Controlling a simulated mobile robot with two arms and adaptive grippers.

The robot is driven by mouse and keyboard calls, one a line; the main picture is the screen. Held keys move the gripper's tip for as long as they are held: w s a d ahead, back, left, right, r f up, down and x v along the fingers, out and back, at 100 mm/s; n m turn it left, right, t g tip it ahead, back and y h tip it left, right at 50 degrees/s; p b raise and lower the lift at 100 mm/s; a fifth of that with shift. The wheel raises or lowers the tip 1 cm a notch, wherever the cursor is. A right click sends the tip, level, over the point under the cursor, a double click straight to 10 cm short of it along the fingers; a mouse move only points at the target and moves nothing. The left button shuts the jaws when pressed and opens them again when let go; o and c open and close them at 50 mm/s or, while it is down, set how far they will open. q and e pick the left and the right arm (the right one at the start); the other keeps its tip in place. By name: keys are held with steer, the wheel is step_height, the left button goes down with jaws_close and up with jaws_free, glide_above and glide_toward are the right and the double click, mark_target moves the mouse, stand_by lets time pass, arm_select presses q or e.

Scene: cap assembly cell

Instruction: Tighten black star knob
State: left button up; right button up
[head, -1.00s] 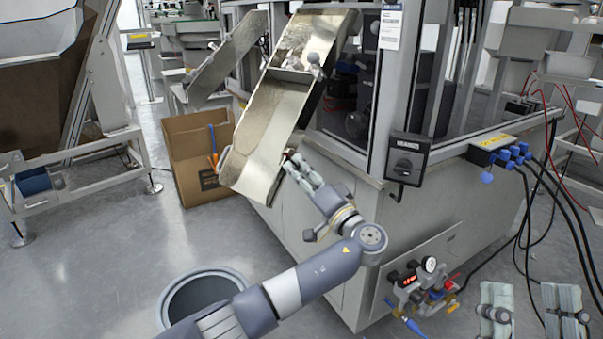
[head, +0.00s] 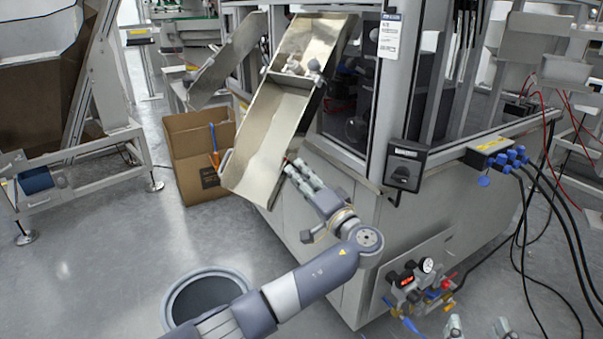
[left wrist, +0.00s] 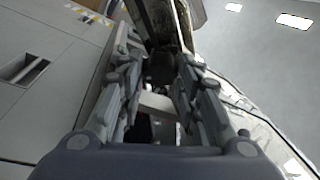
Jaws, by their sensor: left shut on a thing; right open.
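My left gripper (head: 297,172) is at the lower right edge of the metal chute (head: 268,125). In the left wrist view its two fingers (left wrist: 160,85) stand on either side of a dark, blurred piece, the black star knob (left wrist: 160,66), and are shut on it. The knob's star shape cannot be made out, and in the head view the fingers hide it. My right gripper (head: 480,328) shows only its two spread fingertips at the bottom edge; it is open, empty and far from the chute.
A cardboard box (head: 190,150) stands on the floor left of the chute. The machine cabinet (head: 325,215) is right beside my left gripper. A black rotary switch box (head: 404,165) and a pneumatic unit (head: 415,285) are on the machine. Black hoses (head: 560,225) hang at the right.

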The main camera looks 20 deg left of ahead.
arm_select(q)
steer(key=shift+r+m+h+p, duration=0.15)
steer(key=shift+m+h+p, duration=0.15)
steer(key=shift+m+p, duration=1)
steer(key=shift+p, duration=0.7)
arm_select(e)
steer(key=s+d+f+g+h, duration=0.1)
steer(key=s+d+f+g, duration=0.1)
steer(key=s+f+g, duration=0.3)
steer(key=s+d+f+g+h, duration=0.2)
steer(key=s+f+g, duration=0.4)
steer(key=f, duration=0.5)
steer(key=shift+s+d+f+m+h, duration=0.25)
steer(key=shift+s+d+m+h, duration=0.05)
steer(key=shift+s+d, duration=0.45)
steer(key=shift+w, duration=0.1)
arm_select(q)
steer(key=o, duration=1)
steer(key=shift+o, duration=0.2)
steer(key=shift+d, duration=0.1)
steer(key=v, duration=1.2)
